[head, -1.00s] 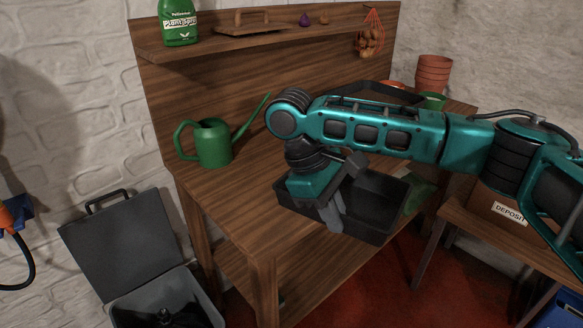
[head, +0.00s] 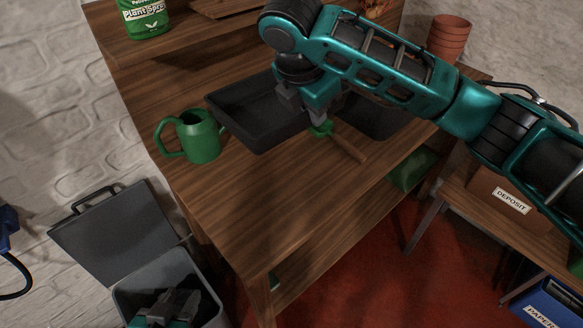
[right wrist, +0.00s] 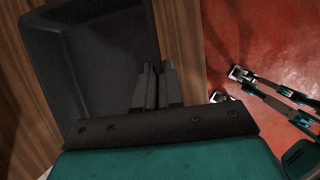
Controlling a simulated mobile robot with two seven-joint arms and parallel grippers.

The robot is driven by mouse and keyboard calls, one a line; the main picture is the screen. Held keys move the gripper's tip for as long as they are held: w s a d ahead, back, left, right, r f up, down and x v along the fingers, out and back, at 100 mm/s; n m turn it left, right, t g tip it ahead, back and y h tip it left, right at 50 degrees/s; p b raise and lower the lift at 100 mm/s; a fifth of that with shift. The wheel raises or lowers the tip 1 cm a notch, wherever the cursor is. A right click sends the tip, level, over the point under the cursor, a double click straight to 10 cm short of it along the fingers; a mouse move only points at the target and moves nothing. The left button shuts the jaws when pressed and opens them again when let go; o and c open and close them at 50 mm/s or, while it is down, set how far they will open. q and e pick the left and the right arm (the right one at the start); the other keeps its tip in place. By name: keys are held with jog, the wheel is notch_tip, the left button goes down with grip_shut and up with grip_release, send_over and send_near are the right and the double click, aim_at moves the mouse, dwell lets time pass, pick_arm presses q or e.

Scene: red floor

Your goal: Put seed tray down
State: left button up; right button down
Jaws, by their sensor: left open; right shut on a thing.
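The black seed tray (head: 250,122) is over the workbench (head: 235,190), right of the watering can. I cannot tell whether its underside touches the bench top. My right gripper (head: 310,115) is shut on the tray's right-hand edge. In the right wrist view, the tray (right wrist: 95,60) fills the upper left and the fingers (right wrist: 157,88) are close together at its rim. My left gripper (head: 172,305) is low at the left, open, at the mouth of a grey bin.
A green watering can (head: 198,138) stands left of the tray. A wooden-handled tool (head: 348,145) lies close to my right gripper. Another black tray (head: 375,118) is partly hidden behind my arm. The bench's front area is bare. The grey bin (head: 205,275) has its lid raised.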

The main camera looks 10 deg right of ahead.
notch_tip(320, 180, down, 19)
jog(key=b, duration=0.3)
jog(key=shift+f, duration=0.4)
jog(key=c, duration=1.3)
grip_release()
jog(key=shift+f, duration=0.1)
jog(key=shift+o, duration=0.2)
jog(key=p+v, duration=0.2)
jog(key=v, duration=1)
